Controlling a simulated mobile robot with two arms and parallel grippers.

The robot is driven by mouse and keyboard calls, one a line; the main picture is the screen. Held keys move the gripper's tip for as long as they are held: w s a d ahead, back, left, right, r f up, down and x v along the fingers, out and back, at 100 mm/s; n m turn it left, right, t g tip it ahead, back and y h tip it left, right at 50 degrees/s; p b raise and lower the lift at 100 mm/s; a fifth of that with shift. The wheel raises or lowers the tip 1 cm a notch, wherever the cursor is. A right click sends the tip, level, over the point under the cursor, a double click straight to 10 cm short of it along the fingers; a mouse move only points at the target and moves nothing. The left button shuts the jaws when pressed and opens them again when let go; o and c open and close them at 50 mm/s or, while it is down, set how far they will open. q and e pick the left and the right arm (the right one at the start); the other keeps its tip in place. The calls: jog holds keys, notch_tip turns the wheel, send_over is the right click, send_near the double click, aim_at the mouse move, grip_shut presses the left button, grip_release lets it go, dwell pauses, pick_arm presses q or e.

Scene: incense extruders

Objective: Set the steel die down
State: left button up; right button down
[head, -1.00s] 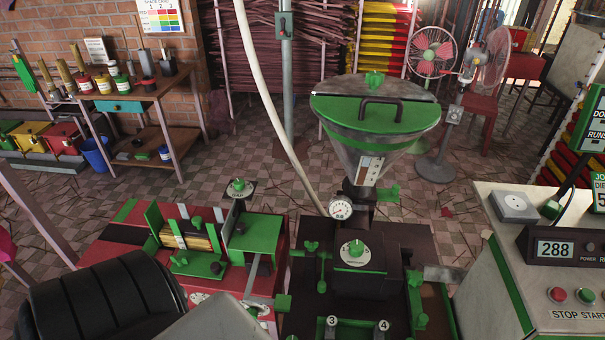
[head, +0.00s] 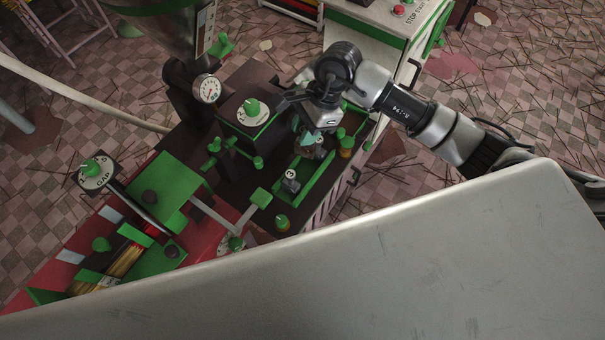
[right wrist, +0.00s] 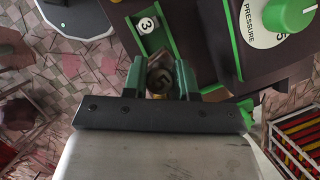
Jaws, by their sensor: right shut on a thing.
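My right gripper (head: 312,138) reaches in from the right and points down over the green-edged tray on the dark machine bench. In the right wrist view its two green-faced fingers (right wrist: 160,78) are closed on the sides of a small round dark metal piece, which I take for the steel die (right wrist: 160,82). Its lower end is hidden, so I cannot tell whether it touches the tray. My left gripper is not in view.
A green-knobbed dial box (head: 250,112) stands left of the gripper, with a gauge (head: 207,89) behind it. A brass piece with a green top (head: 345,148) stands close on the right. The control cabinet (head: 375,28) is farther back.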

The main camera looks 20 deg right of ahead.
jog(key=f+m, duration=0.1)
jog(key=m+t, duration=0.1)
jog(key=shift+w+d+f+m, duration=0.2)
jog(key=shift+w+f+m, duration=0.15)
jog(key=shift+f+m, duration=0.05)
notch_tip(320, 180, down, 5)
jog(key=shift+f+p, duration=0.15)
jog(key=shift+p, duration=0.35)
notch_tip(320, 180, down, 5)
jog(key=shift+w+r+p, duration=0.1)
jog(key=shift+p, duration=0.2)
jog(key=c, duration=1.3)
grip_release()
jog(key=shift+f, duration=0.25)
jog(key=shift+c, duration=0.2)
jog(key=o, duration=0.5)
jog(key=shift+r, duration=0.1)
jog(key=shift+c, duration=0.2)
